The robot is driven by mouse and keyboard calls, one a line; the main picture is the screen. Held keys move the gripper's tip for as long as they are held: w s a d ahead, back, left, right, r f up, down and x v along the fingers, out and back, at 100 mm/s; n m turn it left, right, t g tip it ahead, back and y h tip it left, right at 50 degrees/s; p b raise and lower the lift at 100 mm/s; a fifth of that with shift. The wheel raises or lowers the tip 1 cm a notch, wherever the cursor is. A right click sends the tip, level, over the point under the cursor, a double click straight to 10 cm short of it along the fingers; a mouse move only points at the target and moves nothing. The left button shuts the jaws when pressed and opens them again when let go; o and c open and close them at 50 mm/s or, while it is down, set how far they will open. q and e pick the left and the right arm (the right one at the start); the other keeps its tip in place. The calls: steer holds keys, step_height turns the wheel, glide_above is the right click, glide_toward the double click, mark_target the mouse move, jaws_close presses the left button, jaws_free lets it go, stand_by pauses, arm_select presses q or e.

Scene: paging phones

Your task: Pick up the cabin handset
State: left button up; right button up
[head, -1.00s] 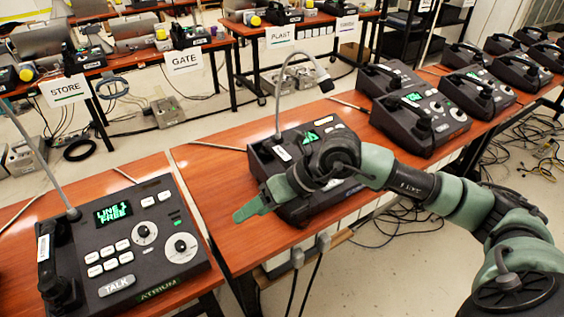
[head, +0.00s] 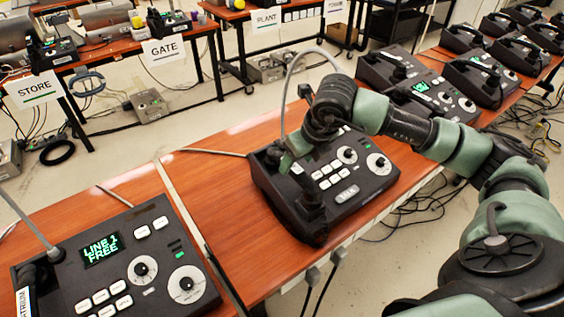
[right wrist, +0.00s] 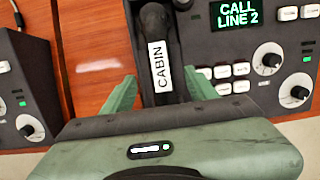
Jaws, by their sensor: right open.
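The cabin handset (right wrist: 157,68) is black with a white CABIN label and lies lengthwise along the left side of a dark desk phone (right wrist: 255,55). In the head view the handset (head: 312,207) is partly covered by my right gripper (head: 290,158), which is over the handset's far end. In the right wrist view the open green fingers of my right gripper (right wrist: 160,75) stand on either side of the handset, with gaps showing. The handset's near end is hidden by the gripper body there. The phone's screen reads CALL LINE 2. My left gripper is not in view.
Another phone (head: 115,260), its screen reading LINE 1 FREE, stands at left on a separate table. A bent gooseneck microphone (head: 285,95) rises behind the cabin phone. More phones (head: 430,90) stand to the right. Bare wood (head: 215,205) lies left of the cabin phone.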

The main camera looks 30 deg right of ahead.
mark_target(294, 167)
steer(key=shift+w+f, duration=0.1)
steer(key=shift+w, duration=0.2)
steer(key=shift+w+f, duration=0.25)
steer(key=shift+f, duration=0.05)
steer(key=shift+p+x, duration=0.35)
steer(key=shift+x, duration=0.45)
steer(key=shift+f, duration=0.4)
steer(key=p+x, duration=0.1)
steer(key=x, duration=0.2)
steer(key=shift+w+d+f, duration=0.1)
steer(key=shift+w+f, duration=0.3)
steer(key=shift+f, duration=0.15)
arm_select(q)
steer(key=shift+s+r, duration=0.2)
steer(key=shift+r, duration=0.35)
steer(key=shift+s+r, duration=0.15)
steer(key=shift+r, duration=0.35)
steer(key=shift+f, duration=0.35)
arm_select(e)
steer(key=shift+f, duration=0.15)
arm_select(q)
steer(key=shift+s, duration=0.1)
arm_select(e)
jaws_close()
